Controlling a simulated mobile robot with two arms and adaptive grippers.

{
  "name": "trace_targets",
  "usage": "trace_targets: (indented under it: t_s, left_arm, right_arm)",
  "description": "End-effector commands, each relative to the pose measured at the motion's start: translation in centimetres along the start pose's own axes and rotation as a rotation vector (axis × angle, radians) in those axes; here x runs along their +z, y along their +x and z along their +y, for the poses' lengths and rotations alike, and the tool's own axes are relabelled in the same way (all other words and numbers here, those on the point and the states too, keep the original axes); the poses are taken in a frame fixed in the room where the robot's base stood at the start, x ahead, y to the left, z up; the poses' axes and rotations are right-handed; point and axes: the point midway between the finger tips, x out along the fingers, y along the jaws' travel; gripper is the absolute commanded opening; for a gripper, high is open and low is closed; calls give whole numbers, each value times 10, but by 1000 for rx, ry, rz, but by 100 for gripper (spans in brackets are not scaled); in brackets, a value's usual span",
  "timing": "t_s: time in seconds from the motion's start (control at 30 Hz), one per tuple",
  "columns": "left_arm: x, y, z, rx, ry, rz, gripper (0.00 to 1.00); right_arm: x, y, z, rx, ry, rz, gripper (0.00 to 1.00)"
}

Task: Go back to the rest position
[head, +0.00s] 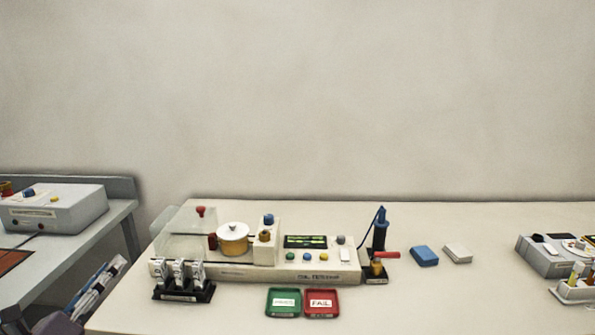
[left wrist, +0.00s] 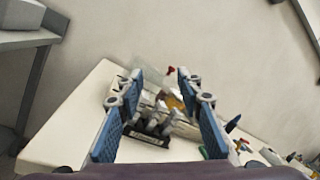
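My left gripper (head: 106,276) shows at the lower left of the head view, beside the table's left edge. In the left wrist view its two blue-padded fingers (left wrist: 159,78) stand apart with nothing between them. Beyond the fingers, and apart from them, is a black rack (head: 184,292) holding several grey-white upright parts; it also shows in the left wrist view (left wrist: 147,136). My right gripper is not in either view.
A white tester (head: 330,273) with a clear cover stands on the table (head: 400,312). Green (head: 283,302) and red (head: 321,302) trays lie in front. Blue (head: 425,256) and white (head: 457,254) blocks lie right of it. A side bench (head: 110,216) stands at left.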

Motion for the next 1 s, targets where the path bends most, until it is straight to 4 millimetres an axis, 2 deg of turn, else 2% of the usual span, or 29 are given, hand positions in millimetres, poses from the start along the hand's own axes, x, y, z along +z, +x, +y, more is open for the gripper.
trace_targets:
  t_s: [0.17,0.27,0.37,0.4,0.47,0.5,0.6,0.7,0.8,1.0]
  left_arm:
    - [-21,-25,28,166,-392,-133,34]
    - [-51,-53,54,326,-698,-231,34]
    - [-96,-91,78,521,-1004,-327,34]
    - [-117,-109,84,606,-1121,-363,34]
    - [-153,-136,88,741,-1286,-413,34]
    - [-177,-156,88,833,-1387,-442,34]
    - [-231,-199,76,1048,-1587,-501,34]
    - [-272,-235,55,1229,-1724,-537,34]
    - [-302,-263,32,1384,-1817,-562,34]
    - [-344,-310,-18,1657,-1940,-586,34]
  right_arm:
    - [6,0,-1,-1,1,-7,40]
    - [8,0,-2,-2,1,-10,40]
    - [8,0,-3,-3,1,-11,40]
    - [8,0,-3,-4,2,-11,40]
    - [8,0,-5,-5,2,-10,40]
    - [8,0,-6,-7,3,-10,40]
    - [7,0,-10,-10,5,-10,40]
    - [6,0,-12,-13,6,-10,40]
    - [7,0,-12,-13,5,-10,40]
    - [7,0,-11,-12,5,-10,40]
